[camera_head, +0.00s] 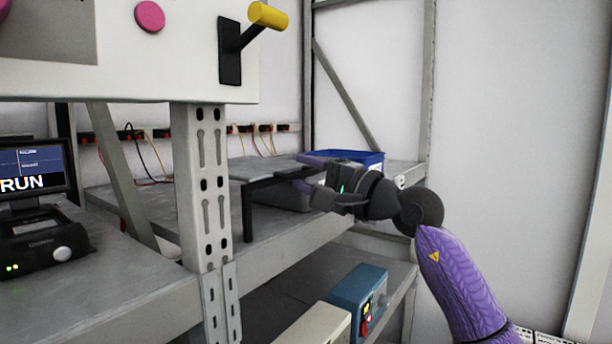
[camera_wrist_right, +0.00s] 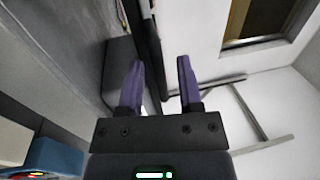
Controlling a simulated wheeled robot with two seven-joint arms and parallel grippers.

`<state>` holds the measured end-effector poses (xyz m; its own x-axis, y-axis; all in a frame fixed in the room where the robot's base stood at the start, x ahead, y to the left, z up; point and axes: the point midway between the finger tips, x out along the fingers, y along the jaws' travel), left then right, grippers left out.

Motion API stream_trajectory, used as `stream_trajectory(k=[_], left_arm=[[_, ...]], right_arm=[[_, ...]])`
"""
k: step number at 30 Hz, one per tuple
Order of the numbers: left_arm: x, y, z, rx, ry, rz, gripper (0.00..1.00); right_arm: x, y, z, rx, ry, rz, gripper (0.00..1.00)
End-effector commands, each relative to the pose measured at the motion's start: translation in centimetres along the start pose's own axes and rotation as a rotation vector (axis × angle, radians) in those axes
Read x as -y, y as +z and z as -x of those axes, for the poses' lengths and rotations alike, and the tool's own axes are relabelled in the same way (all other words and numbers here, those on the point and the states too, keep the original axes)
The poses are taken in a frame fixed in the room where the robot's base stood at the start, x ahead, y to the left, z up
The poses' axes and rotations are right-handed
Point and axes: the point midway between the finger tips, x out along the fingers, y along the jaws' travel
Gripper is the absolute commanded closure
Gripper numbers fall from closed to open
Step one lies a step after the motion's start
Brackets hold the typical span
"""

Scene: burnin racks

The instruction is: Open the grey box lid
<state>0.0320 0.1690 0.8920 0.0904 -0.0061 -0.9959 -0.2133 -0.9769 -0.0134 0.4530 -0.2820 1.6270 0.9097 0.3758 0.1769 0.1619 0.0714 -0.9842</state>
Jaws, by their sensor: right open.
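The grey box (camera_head: 283,196) stands on the rack shelf, partly hidden by its lid and my right gripper. Its grey lid (camera_head: 262,168) looks like a flat panel with a dark front edge and a dark bar hanging at its left end. My right gripper (camera_head: 303,172) reaches in from the right at the lid's right end, open. In the right wrist view, the purple fingers (camera_wrist_right: 160,78) are apart, and a dark edge of the lid (camera_wrist_right: 149,50) runs between them. I cannot tell whether a finger touches it. The box side (camera_wrist_right: 118,78) shows left of the fingers. My left gripper is not in view.
A blue bin (camera_head: 362,158) sits behind my right gripper. A perforated rack post (camera_head: 203,190) stands left of the box. A monitor (camera_head: 32,168) is at far left. A blue device (camera_head: 358,290) is on the lower shelf. A yellow-handled lever (camera_head: 266,15) is above.

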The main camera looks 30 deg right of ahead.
Motion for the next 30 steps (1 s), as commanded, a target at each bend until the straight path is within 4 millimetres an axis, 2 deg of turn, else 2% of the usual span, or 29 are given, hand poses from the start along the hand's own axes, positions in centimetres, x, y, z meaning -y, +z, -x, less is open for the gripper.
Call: stream_trajectory(k=[5, 9, 13, 18, 28, 30], left_arm=[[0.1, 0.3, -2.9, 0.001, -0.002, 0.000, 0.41], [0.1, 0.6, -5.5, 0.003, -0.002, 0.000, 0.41], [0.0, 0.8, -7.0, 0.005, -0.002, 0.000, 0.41], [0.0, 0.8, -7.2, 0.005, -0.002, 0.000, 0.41], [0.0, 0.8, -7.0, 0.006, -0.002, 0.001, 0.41], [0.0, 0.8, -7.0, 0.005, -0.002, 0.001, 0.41]], right_arm=[[-0.8, -0.1, 3.3, -0.004, 0.002, 0.005, 0.55], [-1.1, -0.1, 6.7, -0.005, 0.003, 0.005, 0.55], [-0.8, -0.1, 8.8, -0.003, 0.003, 0.001, 0.55], [-0.2, 0.0, 9.7, 0.000, 0.002, 0.000, 0.55], [-0.1, 0.0, 9.6, 0.000, 0.001, -0.001, 0.55], [-0.7, 0.6, 9.1, 0.030, -0.015, -0.055, 0.55]])
